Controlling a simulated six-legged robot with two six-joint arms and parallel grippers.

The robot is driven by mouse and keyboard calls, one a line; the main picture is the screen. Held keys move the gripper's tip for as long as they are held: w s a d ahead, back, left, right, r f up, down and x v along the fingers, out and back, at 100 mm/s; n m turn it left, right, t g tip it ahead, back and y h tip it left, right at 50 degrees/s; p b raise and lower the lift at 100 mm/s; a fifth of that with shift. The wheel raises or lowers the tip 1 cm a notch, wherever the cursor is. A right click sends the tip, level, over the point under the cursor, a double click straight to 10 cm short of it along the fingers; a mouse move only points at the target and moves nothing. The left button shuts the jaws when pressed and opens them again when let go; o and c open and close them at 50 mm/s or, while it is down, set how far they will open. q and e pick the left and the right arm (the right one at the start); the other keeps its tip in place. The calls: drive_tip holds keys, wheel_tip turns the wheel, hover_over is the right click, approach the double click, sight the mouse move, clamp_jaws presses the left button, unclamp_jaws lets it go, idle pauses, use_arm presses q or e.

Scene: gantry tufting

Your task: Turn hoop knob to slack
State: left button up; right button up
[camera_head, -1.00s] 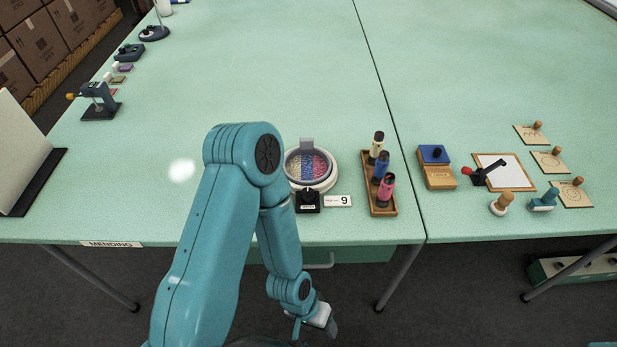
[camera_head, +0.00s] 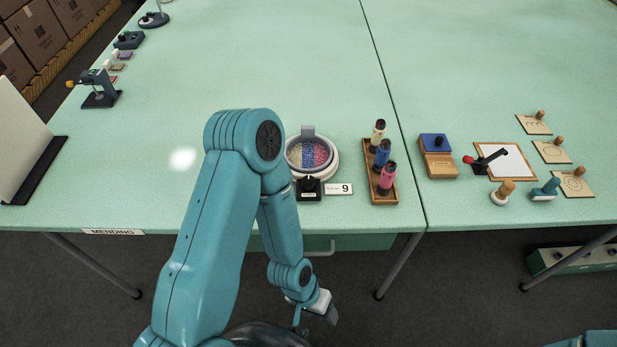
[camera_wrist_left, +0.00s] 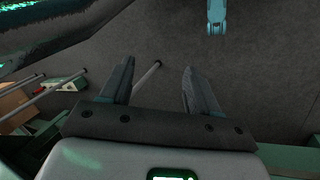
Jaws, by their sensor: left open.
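A round hoop (camera_head: 328,170) with speckled yellow, blue and pink fill sits near the table's front edge. A small black block with a dark knob (camera_head: 309,187) stands at its front, beside a card marked 9 (camera_head: 339,189). The knob's setting is too small to read. My left gripper (camera_head: 318,316) hangs in front of and below the table edge, apart from the hoop and knob. In the left wrist view its two fingers (camera_wrist_left: 158,72) are spread and empty over the dark floor. My right gripper is not identifiable.
A wooden rack (camera_head: 381,197) with several coloured spools stands right of the hoop. A blue-topped box (camera_head: 437,157), a framed white pad (camera_head: 516,165) and stamps lie farther right. A small clamp stand (camera_head: 100,92) is at the left. The middle back of the table is clear.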

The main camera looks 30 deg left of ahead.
use_arm(q)
drive_tip(key=w+r+m+p, duration=0.4)
drive_tip(key=w+r+m, duration=0.1)
drive_tip(key=r+m, duration=0.5)
wheel_tip(320, 180, up, 25)
drive_tip(key=m+t+y+p, duration=0.4)
drive_tip(key=m+y+p, duration=0.25)
drive_tip(key=m, duration=1.75)
hover_over(309, 179)
drive_tip(key=s+d, duration=0.2)
drive_tip(key=s, duration=0.4)
drive_tip(key=shift+h, duration=0.45)
drive_tip(key=b+x, duration=0.4)
drive_tip(key=x, duration=1.1)
drive_tip(key=shift+s+f, duration=0.1)
drive_tip(key=shift+f, duration=0.15)
drive_tip(key=shift+c, duration=0.2)
drive_tip(key=c, duration=1)
